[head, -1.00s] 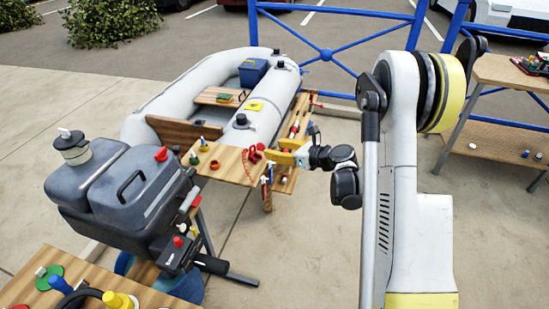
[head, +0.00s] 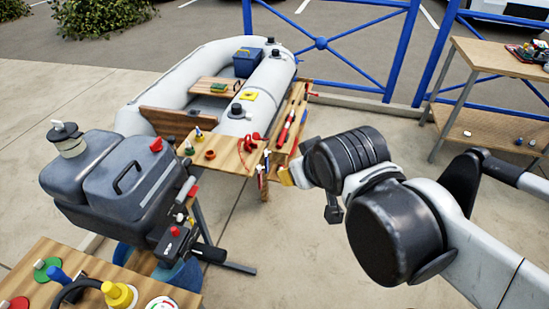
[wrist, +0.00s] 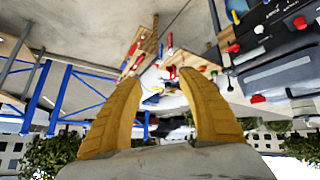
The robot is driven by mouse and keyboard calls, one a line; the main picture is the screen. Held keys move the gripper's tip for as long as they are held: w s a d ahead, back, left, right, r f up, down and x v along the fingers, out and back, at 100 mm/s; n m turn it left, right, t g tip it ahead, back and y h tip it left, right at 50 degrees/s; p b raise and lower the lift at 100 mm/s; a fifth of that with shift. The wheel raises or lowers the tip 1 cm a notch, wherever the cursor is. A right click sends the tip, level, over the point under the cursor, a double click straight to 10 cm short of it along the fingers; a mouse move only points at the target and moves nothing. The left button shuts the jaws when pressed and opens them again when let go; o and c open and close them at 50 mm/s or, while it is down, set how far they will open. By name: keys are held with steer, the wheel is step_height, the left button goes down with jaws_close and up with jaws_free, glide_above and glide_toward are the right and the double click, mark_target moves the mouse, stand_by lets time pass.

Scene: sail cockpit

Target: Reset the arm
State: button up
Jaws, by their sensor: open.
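My gripper (wrist: 160,82) shows two yellow fingers in the wrist view, spread apart with nothing held between them. That view is upside down. In the head view, the yellow of my gripper (head: 286,176) is mostly hidden behind my dark wrist joint. It hangs in the air in front of the wooden side board. My arm reaches in from the right edge of the head view, bent at a large dark joint.
A grey inflatable boat (head: 190,60) lies beyond a small wooden table (head: 228,158) with small parts. A dark outboard motor (head: 105,190) stands at left, above a front bench (head: 55,260). A blue railing (head: 385,60) and wooden shelf (head: 500,65) are behind. Floor at lower centre is clear.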

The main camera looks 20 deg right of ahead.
steer(key=shift+m+g+y, duration=0.5)
steer(key=shift+g+y, duration=0.1)
steer(key=shift+g, duration=0.1)
steer(key=s+a, duration=0.1)
steer(key=s+f, duration=0.1)
steer(key=s+a+f, duration=0.1)
steer(key=shift+s+a, duration=0.35)
